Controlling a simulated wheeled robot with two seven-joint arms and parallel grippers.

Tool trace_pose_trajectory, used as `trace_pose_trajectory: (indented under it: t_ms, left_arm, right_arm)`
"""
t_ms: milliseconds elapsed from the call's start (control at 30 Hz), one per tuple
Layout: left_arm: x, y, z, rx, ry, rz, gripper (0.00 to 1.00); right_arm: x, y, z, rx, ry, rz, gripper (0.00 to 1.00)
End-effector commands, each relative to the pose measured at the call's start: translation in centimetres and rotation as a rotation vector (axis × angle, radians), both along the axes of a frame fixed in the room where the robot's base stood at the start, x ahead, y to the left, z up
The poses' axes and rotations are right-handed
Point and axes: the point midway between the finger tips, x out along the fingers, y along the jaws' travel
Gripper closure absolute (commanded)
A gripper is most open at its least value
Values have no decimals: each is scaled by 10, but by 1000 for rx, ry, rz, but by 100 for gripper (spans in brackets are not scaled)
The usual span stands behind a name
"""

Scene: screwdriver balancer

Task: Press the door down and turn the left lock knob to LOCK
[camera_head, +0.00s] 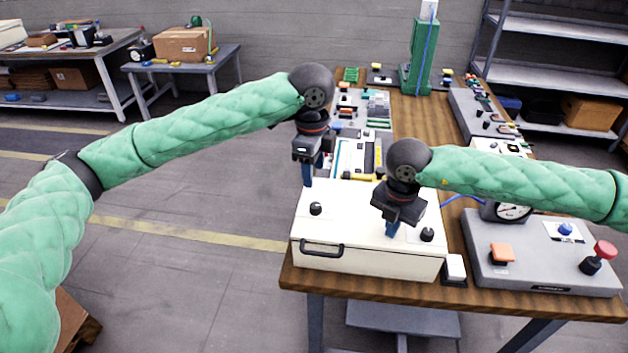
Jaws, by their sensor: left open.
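The door (360,215) is the cream top of a box at the front of the wooden table, with a dark handle (322,248) on its front face. The left lock knob (316,208) is a small black knob on the left of the door. A second black knob (427,234) sits at the right. My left gripper (308,178) is open and above the door's back left edge, just behind the left knob, holding nothing visible. My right gripper (391,229) points down over the door's right part, left of the right knob; its fingers overlap and contact is unclear. LOCK markings are not readable.
A grey panel (540,270) with an orange button, a gauge and a red-topped lever (598,256) stands right of the box. A small white switch (455,268) lies between them. Several parts and a green column (420,60) stand behind.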

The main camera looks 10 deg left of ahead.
Motion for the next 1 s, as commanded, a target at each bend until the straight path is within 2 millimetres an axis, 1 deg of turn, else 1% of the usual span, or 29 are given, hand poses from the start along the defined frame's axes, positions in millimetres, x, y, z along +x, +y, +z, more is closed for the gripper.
trace_pose_trajectory:
  t_ms: [33, 167, 533, 1000]
  left_arm:
    - [0, 0, 4, 0, -1, 0, 50]
    - [0, 0, 9, 1, -1, 0, 50]
    - [0, 0, 10, 1, -1, 0, 50]
    - [0, 0, 12, 0, 0, -1, 50]
  right_arm:
    - [0, 0, -1, -2, 1, 0, 100]
    - [0, 0, -1, -2, 1, 0, 100]
    - [0, 0, 1, -1, 1, 0, 100]
    - [0, 0, 38, 0, 0, 0, 100]
